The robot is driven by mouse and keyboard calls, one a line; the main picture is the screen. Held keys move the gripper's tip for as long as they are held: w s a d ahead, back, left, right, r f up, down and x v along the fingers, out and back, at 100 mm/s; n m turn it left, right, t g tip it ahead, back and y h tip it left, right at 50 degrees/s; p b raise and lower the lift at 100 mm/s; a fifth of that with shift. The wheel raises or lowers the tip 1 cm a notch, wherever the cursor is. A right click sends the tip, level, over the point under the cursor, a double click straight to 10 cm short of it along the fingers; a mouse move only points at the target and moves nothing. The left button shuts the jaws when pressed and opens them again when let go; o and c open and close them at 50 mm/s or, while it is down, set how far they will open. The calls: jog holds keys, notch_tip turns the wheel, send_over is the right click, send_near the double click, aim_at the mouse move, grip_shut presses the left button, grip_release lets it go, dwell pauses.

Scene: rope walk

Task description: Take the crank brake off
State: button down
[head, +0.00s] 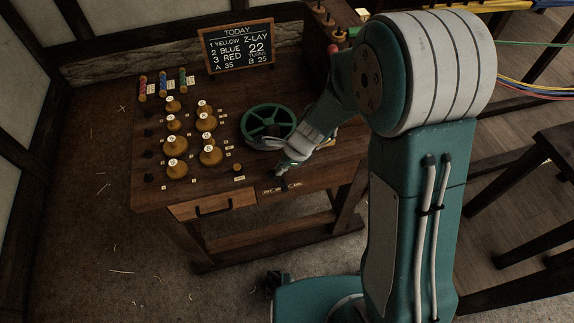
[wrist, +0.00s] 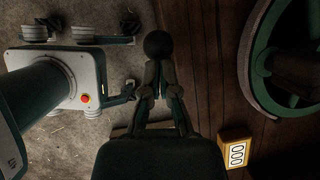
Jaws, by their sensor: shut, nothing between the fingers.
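The green crank wheel (head: 250,127) lies flat on the bench top, and part of its rim shows in the wrist view (wrist: 259,70). A dark ball knob (wrist: 157,43), which looks like the end of the brake lever, is right at my fingertips in the wrist view. My gripper (head: 283,167) is low over the bench's front edge, in front of the wheel. In the wrist view its fingers (wrist: 159,84) are shut and hold nothing. I cannot tell if they touch the knob. The rest of the lever is hidden.
Several wooden bobbins (head: 177,169) stand left of the wheel. A chalkboard (head: 237,47) stands at the back. A drawer (head: 213,205) is below the front edge. A small block with three ovals (wrist: 237,152) sits near the wheel. Coloured ropes (head: 530,90) run at the right.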

jog(key=shift+s+a, duration=0.15)
jog(key=shift+a, duration=0.05)
dwell(0.4)
jog(key=v, duration=1.3)
jog(key=s+d+r+n+t+h, duration=0.4)
jog(key=s+d+r+n+t, duration=0.1)
jog(key=s+d+r+n, duration=0.8)
jog(key=s+n, duration=0.2)
jog(key=n, duration=0.1)
jog(key=shift+s+r+t+h, duration=0.2)
jog(key=shift+s+t+h, duration=0.1)
jog(key=shift+h, duration=0.1)
